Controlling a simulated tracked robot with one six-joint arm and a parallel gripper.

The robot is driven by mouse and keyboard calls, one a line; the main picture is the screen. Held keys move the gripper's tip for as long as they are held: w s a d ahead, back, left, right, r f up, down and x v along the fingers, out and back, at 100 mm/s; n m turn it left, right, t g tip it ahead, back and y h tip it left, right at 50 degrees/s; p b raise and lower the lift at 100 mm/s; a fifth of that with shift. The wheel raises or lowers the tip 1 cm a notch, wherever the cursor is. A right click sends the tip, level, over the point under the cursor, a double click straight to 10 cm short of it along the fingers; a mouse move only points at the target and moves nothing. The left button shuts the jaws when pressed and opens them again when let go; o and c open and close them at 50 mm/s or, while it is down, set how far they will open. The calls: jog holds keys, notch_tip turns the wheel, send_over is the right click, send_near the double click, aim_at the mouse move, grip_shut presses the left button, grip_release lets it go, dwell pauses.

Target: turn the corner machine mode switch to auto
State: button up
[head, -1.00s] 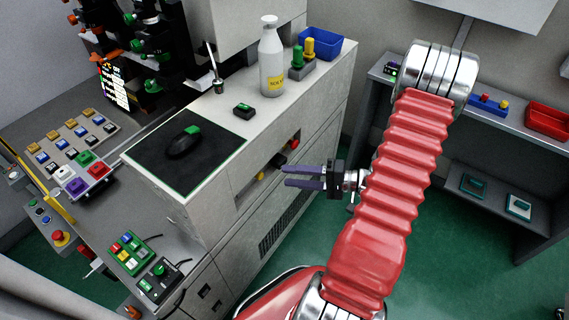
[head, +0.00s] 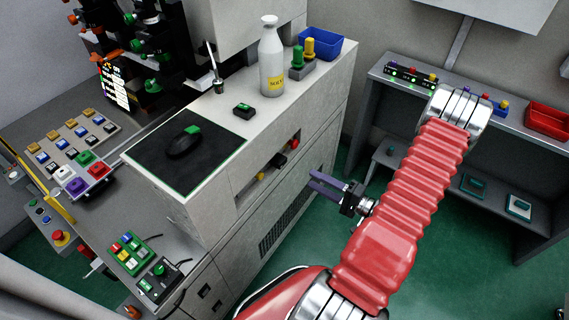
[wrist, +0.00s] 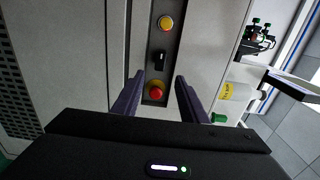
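The mode switch, a black knob (head: 279,160), sits in a recessed panel on the side of the pale grey machine. In the wrist view the black switch (wrist: 158,61) lies between a yellow button (wrist: 166,23) and a red button (wrist: 156,91). My gripper (head: 311,180) is open and empty, to the right of and below the panel in the head view, apart from it. In the wrist view the gripper's two dark purple fingers (wrist: 160,80) stand wide on either side of the red button, with the switch just beyond the fingertips. Nothing hides the switch.
The machine top (head: 222,165) carries a black mat, a white bottle (head: 271,62), a green-buttoned box (head: 243,110) and a blue bin (head: 320,43). A grey shelf (head: 500,110) with a red bin stands at right. Green floor (head: 420,240) between them is open.

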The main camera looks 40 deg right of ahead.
aim_at(284, 164)
jog(key=x, duration=1.3)
jog(key=shift+w+a, duration=0.1)
jog(key=shift+w, duration=0.05)
jog(key=shift+c, duration=0.4)
grip_shut()
